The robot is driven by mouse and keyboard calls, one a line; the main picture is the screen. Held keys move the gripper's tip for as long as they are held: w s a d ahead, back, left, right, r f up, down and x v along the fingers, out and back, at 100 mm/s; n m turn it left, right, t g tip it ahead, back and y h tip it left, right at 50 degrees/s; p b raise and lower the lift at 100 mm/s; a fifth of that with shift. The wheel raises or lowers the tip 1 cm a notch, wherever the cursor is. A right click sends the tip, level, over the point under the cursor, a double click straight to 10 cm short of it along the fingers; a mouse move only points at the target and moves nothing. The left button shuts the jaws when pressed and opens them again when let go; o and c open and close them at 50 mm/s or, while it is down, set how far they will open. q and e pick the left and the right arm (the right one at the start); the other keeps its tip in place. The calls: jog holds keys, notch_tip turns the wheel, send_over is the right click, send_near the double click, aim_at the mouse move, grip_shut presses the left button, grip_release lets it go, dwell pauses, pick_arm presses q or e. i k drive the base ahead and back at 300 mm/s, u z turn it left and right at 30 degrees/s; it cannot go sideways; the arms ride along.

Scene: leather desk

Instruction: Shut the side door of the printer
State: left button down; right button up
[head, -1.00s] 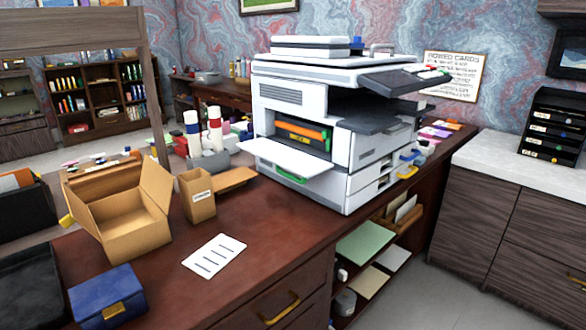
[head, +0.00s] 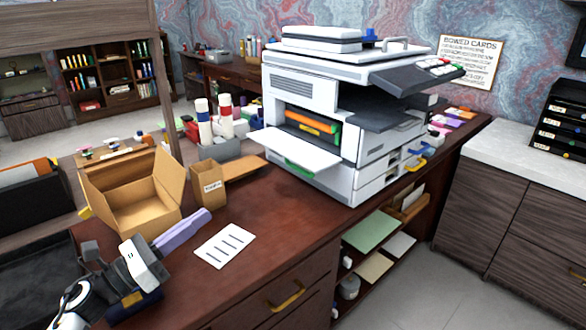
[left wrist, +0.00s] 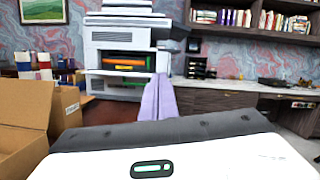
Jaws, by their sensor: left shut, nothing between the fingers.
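The white printer (head: 352,95) stands on the leather-topped desk, and it also shows in the left wrist view (left wrist: 118,35). Its side door (head: 300,148) is a white flap that hangs open, folded down flat. Orange and green parts show in the bay behind it. My left gripper (head: 205,216) is shut and empty, with pale purple fingers that also show in the left wrist view (left wrist: 160,95). It is low over the near left of the desk, to the left of the door and apart from it. My right gripper is not in view.
An open cardboard box (head: 140,200) and a small brown box (head: 207,187) stand beside my left gripper. A printed sheet (head: 224,245) lies in front of them. White bottles (head: 204,120) stand left of the printer. Bare desk lies between sheet and printer.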

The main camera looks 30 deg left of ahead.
aim_at(310, 157)
jog(key=i, duration=0.9)
